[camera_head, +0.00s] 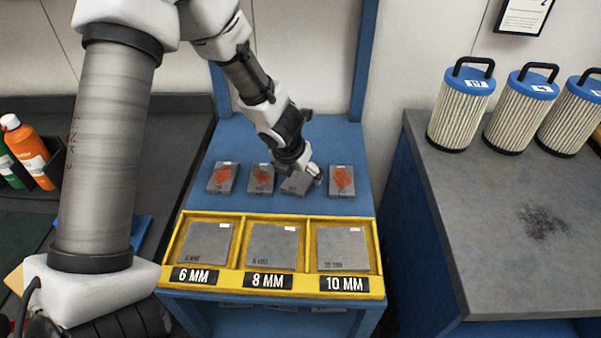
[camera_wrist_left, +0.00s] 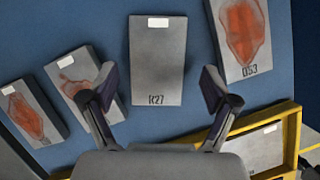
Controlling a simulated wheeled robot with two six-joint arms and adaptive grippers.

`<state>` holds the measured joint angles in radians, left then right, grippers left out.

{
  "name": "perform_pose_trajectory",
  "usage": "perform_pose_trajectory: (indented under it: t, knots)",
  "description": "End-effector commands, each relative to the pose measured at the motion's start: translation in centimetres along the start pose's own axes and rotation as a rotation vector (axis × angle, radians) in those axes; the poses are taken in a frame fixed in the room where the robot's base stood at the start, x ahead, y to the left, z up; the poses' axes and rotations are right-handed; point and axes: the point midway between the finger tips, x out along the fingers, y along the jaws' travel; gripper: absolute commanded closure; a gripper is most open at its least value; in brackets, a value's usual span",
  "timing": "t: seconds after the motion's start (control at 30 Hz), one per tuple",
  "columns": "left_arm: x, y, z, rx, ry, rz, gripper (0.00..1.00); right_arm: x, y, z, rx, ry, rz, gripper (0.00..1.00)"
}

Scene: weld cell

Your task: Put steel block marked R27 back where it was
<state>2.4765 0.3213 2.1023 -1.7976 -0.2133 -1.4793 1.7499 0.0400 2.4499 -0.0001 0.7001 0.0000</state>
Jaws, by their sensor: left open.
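The steel block marked R27 (camera_wrist_left: 157,65) lies flat on the blue shelf in the left wrist view, label patch at its far end and marking at its near end. In the head view the block (camera_head: 293,187) is partly hidden under my left gripper (camera_head: 309,177). My left gripper (camera_wrist_left: 158,92) is open, its fingers apart on either side of the near end of R27. No block is held. My right gripper is not in view.
Red-stained blocks lie beside R27, two to its left (camera_head: 222,178) (camera_head: 260,179) and one marked DS3 (camera_wrist_left: 241,35) to its right. A yellow tray (camera_head: 243,218) in front holds plates in 6, 8 and 10 MM compartments. Blue-topped filters (camera_head: 461,110) stand on the right bench.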

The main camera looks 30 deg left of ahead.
Motion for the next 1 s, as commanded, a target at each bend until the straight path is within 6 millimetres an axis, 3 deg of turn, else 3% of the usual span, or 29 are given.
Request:
perform_pose_trajectory:
  t: [0.03,0.2,0.4,1.0]
  knots:
    - [-1.8,0.0,0.3,0.0,-0.003,-0.001,0.13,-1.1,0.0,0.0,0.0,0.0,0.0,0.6]
    - [-6.5,0.0,0.4,0.0,-0.003,-0.001,0.13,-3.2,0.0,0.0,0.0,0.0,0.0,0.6]
    - [-10.0,0.0,0.2,0.0,-0.002,-0.001,0.13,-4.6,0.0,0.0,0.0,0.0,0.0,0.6]
    - [-10.4,0.0,0.0,0.001,0.0,0.0,0.13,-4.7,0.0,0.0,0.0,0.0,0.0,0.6]
